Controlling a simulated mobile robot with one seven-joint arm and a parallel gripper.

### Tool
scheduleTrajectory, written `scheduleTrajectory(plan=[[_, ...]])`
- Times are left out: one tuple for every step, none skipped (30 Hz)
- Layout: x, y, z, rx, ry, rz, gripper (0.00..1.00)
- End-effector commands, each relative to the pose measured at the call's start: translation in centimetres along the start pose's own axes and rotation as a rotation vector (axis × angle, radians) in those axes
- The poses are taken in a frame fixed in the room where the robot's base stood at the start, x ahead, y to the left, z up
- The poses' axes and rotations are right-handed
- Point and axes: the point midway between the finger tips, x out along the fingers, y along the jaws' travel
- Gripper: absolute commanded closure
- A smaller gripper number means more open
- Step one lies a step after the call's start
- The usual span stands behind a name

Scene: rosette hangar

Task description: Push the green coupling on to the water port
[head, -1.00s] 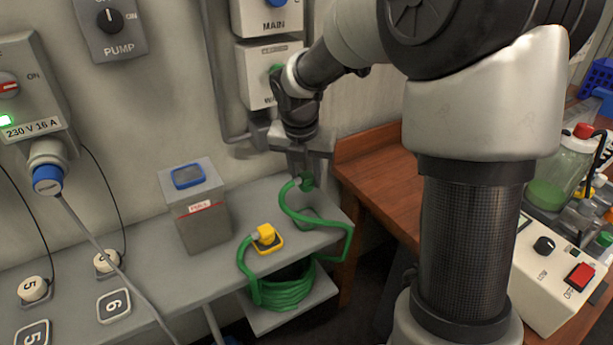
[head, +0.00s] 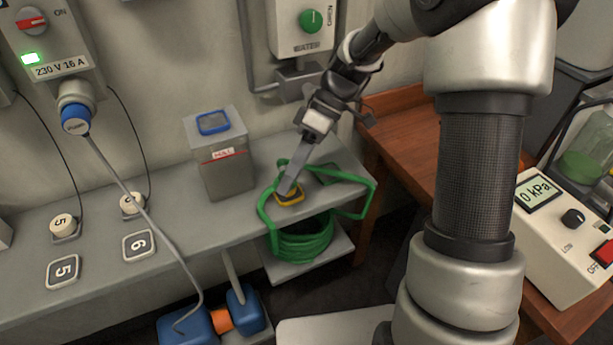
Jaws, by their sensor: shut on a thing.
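My gripper (head: 287,189) reaches down and left over the shelf. It is shut on the green coupling, which the fingers hide. The fingertips overlap a yellow-rimmed pad (head: 289,200) in this view; I cannot tell whether they touch it.
A grey box with a blue-rimmed lid (head: 222,160) stands left of my gripper. A dark green pad (head: 327,174) lies to the right. A grey cable (head: 135,180) hangs at left from the blue plug (head: 75,119). A wooden bench (head: 405,140) stands at right.

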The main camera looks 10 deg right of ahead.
Motion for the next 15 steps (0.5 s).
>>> scheduleTrajectory(plan=[[-0.5, 0.1, -0.2, 0.088, 0.112, -0.001, 0.88], [-0.8, 0.1, -0.5, 0.138, 0.184, 0.000, 0.88], [-1.3, 0.3, -0.9, 0.201, 0.281, 0.005, 0.88], [-1.7, 0.4, -1.2, 0.244, 0.352, 0.011, 0.88], [-2.1, 0.6, -1.4, 0.284, 0.422, 0.019, 0.88], [-2.7, 0.8, -1.7, 0.334, 0.514, 0.033, 0.88], [-3.2, 1.1, -1.8, 0.366, 0.579, 0.045, 0.88], [-3.7, 1.4, -1.9, 0.398, 0.644, 0.059, 0.88], [-4.5, 1.8, -2.0, 0.437, 0.727, 0.081, 0.88], [-5.0, 2.2, -2.0, 0.464, 0.787, 0.097, 0.88], [-5.6, 2.5, -1.9, 0.489, 0.846, 0.116, 0.88], [-6.4, 3.1, -1.8, 0.519, 0.920, 0.143, 0.88], [-7.0, 3.5, -1.6, 0.540, 0.974, 0.163, 0.88], [-7.6, 3.9, -1.4, 0.561, 1.025, 0.184, 0.88], [-8.4, 4.4, -1.1, 0.584, 1.090, 0.215, 0.88]])
